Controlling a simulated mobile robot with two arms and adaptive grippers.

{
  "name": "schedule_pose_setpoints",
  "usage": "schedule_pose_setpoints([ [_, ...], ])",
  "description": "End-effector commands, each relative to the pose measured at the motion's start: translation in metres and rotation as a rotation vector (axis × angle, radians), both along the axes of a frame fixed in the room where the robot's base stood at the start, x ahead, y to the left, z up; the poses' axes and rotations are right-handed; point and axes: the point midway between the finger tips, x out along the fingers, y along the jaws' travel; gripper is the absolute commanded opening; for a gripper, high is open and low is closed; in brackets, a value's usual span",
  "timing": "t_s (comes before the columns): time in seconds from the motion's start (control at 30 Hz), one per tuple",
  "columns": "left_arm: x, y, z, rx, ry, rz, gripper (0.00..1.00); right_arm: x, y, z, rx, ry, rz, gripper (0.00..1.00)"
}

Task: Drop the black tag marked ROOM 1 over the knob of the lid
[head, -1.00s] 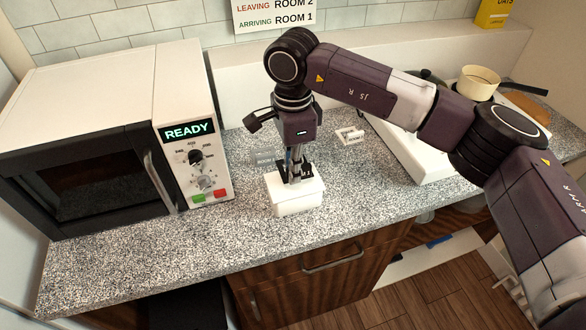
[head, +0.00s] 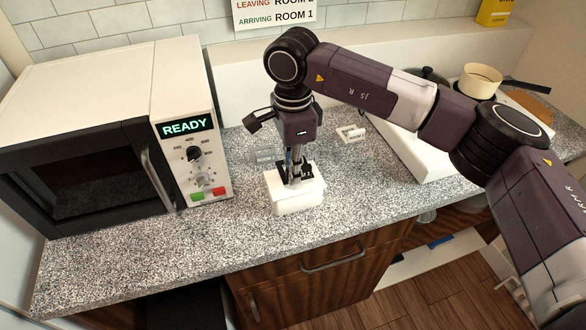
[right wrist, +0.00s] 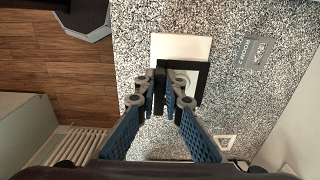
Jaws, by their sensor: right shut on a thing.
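A white box with a white lid (head: 284,191) stands on the counter under my right gripper (head: 294,176). In the right wrist view the lid (right wrist: 180,44) shows pale beyond the fingers. My right gripper (right wrist: 167,86) is shut on the black tag (right wrist: 203,80), a square frame with an opening, held at one side. The black tag (head: 308,171) is just over the lid in the head view; I cannot tell whether they touch. My left gripper is not in view.
A grey tag (head: 265,155) lies behind the box and a white tag (head: 351,134) lies to the back right. A microwave (head: 190,150) reading READY stands left. A white hob (head: 405,150) with pans is right. The counter's front edge is close to the box.

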Motion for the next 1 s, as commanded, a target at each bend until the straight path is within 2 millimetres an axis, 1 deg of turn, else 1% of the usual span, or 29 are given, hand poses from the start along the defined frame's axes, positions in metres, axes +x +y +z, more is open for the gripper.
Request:
schedule_pose_setpoints([
  [0.33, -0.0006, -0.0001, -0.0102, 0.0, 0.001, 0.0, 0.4, 0.0002, -0.0002, -0.0108, 0.0, -0.001, 0.0, 0.0],
  [0.37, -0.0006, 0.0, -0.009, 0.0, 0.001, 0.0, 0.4, 0.0002, -0.0002, -0.0095, 0.0, -0.001, 0.0, 0.12],
  [0.5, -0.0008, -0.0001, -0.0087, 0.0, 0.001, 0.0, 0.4, 0.0001, -0.0002, -0.0097, 0.0, 0.0, 0.0, 0.27],
  [0.53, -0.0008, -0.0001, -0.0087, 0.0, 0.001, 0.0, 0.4, 0.0001, -0.0002, -0.0097, 0.0, 0.0, 0.0, 0.29],
  [0.73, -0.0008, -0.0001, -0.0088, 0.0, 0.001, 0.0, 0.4, 0.0001, -0.0003, -0.0099, 0.0, 0.0, -0.001, 0.29],
  [0.9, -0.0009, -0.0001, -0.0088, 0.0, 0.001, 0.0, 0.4, 0.0, -0.0003, -0.0099, 0.0, 0.001, -0.001, 0.47],
  [1.0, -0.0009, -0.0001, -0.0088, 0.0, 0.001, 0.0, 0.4, 0.0, -0.0003, -0.0099, 0.0, 0.001, -0.001, 0.48],
])
